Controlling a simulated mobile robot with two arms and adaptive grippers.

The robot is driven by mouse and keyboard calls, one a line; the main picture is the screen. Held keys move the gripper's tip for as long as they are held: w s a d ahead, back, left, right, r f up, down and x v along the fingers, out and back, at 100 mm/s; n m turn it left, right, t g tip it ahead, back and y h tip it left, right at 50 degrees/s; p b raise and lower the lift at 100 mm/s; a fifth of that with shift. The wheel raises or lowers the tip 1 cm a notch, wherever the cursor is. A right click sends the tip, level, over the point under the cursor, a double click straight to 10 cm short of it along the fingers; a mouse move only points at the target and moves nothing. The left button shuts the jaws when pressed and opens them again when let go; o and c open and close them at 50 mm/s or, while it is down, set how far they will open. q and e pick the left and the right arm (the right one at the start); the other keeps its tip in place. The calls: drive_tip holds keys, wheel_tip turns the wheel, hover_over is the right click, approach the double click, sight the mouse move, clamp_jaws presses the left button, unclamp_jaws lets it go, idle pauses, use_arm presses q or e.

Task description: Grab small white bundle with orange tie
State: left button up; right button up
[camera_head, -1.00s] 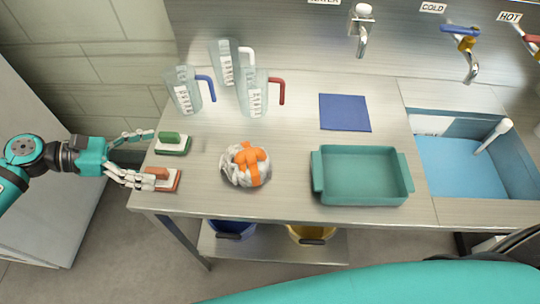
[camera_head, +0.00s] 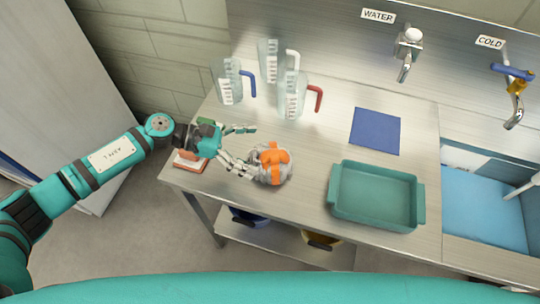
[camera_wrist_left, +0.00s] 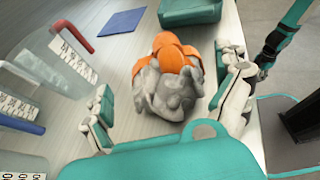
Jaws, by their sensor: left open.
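The small white bundle with an orange tie (camera_head: 271,164) sits on the steel counter, looking greyish and crumpled. My left gripper (camera_head: 246,150) is open, just left of the bundle in the head view. In the left wrist view the bundle (camera_wrist_left: 168,88) lies ahead, between and just beyond the two spread fingers (camera_wrist_left: 168,104). The right finger looks close to the bundle's side; whether it touches I cannot tell. My right gripper is not in view.
A teal tray (camera_head: 376,195) stands right of the bundle, a blue mat (camera_head: 375,131) behind it. Several measuring jugs (camera_head: 292,98) stand at the back. An orange-red brush (camera_head: 190,162) lies under my left wrist. A sink (camera_head: 485,205) is at the right.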

sight(270, 153)
use_arm(q)
drive_tip(key=shift+d, duration=0.3)
drive_tip(key=p+x, duration=0.3)
drive_tip(key=x, duration=0.1)
drive_tip(key=shift+s+d, duration=0.2)
drive_tip(key=shift+d+f, duration=0.1)
drive_tip(key=shift+d, duration=0.05)
drive_tip(key=c, duration=1.7)
drive_tip(key=shift+c, duration=0.4)
